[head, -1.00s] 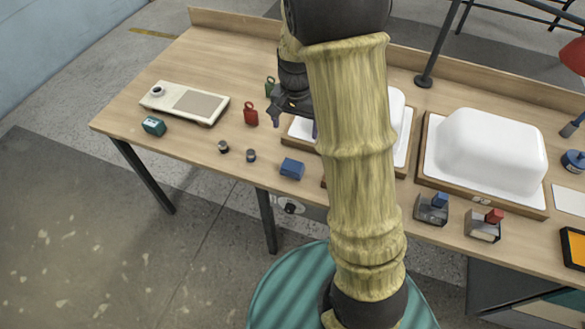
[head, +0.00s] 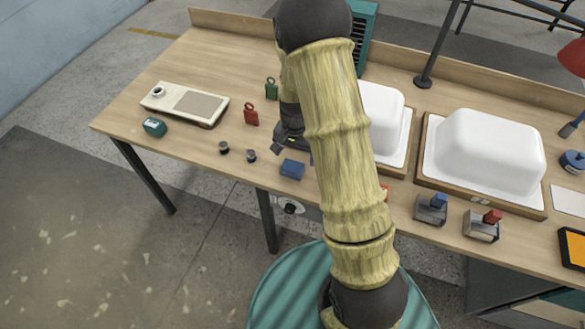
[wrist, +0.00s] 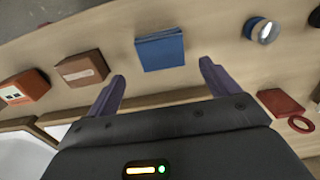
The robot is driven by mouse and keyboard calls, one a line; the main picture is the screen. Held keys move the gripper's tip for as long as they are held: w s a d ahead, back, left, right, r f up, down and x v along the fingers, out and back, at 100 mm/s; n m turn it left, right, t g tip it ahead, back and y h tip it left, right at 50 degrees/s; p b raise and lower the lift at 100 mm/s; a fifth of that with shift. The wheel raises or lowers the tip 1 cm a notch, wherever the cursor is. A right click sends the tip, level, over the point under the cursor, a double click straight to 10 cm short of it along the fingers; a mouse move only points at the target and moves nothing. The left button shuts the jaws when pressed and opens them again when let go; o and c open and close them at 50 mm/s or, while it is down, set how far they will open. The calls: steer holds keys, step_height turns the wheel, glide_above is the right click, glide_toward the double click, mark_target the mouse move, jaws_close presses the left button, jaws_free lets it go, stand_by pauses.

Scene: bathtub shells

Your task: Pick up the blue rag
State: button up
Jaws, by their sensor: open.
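The blue rag (head: 292,169) looks like a small folded block and lies flat near the front edge of the wooden workbench (head: 228,84). It also shows in the wrist view (wrist: 160,50), at the top middle, just beyond the fingertips. My gripper (head: 293,151) is above the bench, just behind the rag in the head view, and is partly hidden by my arm. In the wrist view my gripper (wrist: 163,72) has its two purple fingers spread wide with nothing between them. The rag lines up with the gap and appears untouched.
Two small dark knobs (head: 237,152) stand left of the rag. A red tag (head: 251,114) and a green tag (head: 271,88) are behind. White tub shells (head: 490,150) stand right. The wrist view shows a brown box (wrist: 82,70) and an orange box (wrist: 25,88).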

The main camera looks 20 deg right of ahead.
mark_target(293, 164)
steer(key=shift+f, duration=0.1)
steer(key=shift+a+f+p, duration=0.15)
steer(key=shift+f+p, duration=0.1)
steer(key=shift+f, duration=1)
steer(key=shift+a+f+p, duration=0.1)
steer(key=shift+f+p, duration=0.15)
steer(key=shift+f, duration=0.95)
steer(key=c, duration=1.1)
